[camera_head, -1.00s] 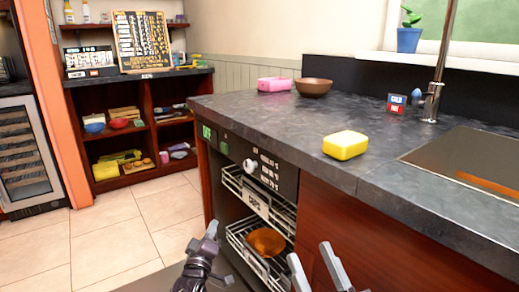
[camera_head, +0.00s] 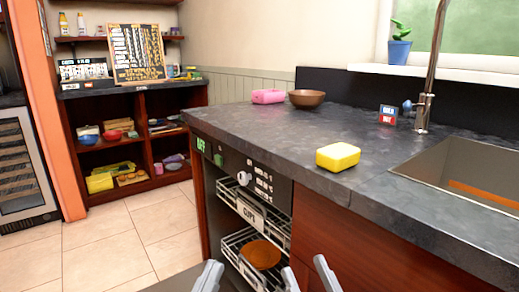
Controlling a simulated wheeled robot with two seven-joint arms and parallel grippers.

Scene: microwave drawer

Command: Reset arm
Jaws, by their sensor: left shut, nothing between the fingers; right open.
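My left gripper (camera_head: 208,277) shows at the bottom edge, left of the middle, with its fingers shut and nothing between them. My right gripper (camera_head: 308,277) is at the bottom edge to its right, fingers spread apart and empty. Both are in front of the counter, low in the view; my arms are mostly below the picture. The dishwasher (camera_head: 243,178) under the counter has its front open, with an upper rack (camera_head: 252,215) labelled "CUPS" and a lower rack holding an orange-brown bowl (camera_head: 261,254).
The dark counter (camera_head: 270,130) carries a yellow sponge (camera_head: 338,156), a brown bowl (camera_head: 306,98), a pink box (camera_head: 268,96) and a small sign (camera_head: 388,114). A sink (camera_head: 470,165) with a tap (camera_head: 428,75) is at the right. Tiled floor (camera_head: 130,240) is clear at left.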

